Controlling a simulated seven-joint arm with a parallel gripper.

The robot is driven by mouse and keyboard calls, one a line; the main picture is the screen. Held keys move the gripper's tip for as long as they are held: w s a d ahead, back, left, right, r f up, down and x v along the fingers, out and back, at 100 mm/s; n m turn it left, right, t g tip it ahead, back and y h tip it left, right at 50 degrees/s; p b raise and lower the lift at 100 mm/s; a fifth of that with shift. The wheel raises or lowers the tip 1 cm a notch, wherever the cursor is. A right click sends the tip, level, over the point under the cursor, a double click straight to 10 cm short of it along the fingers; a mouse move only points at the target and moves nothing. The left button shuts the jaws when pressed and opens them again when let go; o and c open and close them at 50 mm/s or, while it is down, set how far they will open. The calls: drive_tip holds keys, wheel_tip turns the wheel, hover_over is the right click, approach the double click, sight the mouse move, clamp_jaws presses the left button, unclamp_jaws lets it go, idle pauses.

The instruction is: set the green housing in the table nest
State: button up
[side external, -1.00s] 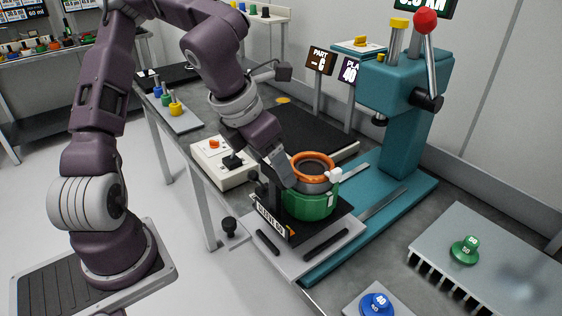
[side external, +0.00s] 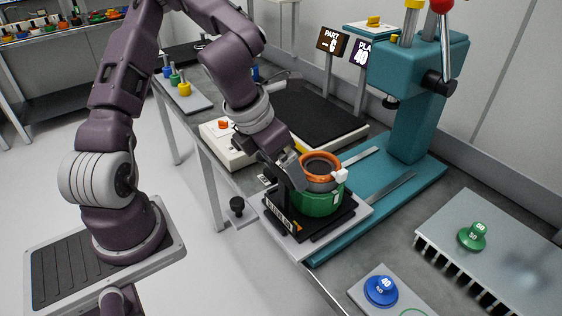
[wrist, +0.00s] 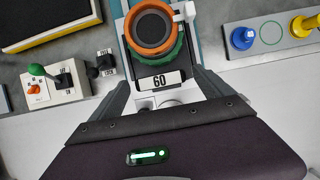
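The green housing (side external: 316,203) stands upright on a black plate at the front of the teal press. An orange ring (side external: 320,160) and a grey sleeve top it, with a white tab at its right. In the wrist view the green housing (wrist: 151,58) is at the top centre, seen from above. A black holder with a "60" label (wrist: 160,81) stands on its near side. My gripper (side external: 292,170) is at the housing's left side. In the wrist view my gripper (wrist: 162,90) has its fingers spread around the label, with the housing just beyond. Contact cannot be told.
The teal press (side external: 415,110) stands behind the housing on its base. A control box (side external: 228,143) with an orange knob is to the left. A black pad (side external: 310,118) lies behind.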

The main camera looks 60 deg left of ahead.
drive_tip(key=v, duration=1.1)
drive_tip(key=s+a+f+n+g+y, duration=0.1)
drive_tip(key=s+f+n+g+y, duration=0.15)
drive_tip(key=s+n, duration=0.45)
drive_tip(key=s+a+f+n+g+y, duration=0.2)
drive_tip(key=s+f+n+y, duration=0.15)
drive_tip(key=n, duration=0.65)
wheel_tip(320, 180, up, 8)
drive_tip(key=d+n+t+h, duration=0.2)
drive_tip(key=n+t+h, duration=0.3)
drive_tip(key=n, duration=1.4)
drive_tip(key=shift+w+d+f+h, duration=0.2)
drive_tip(key=shift+w+d+h, duration=0.15)
drive_tip(key=shift+h, duration=0.15)
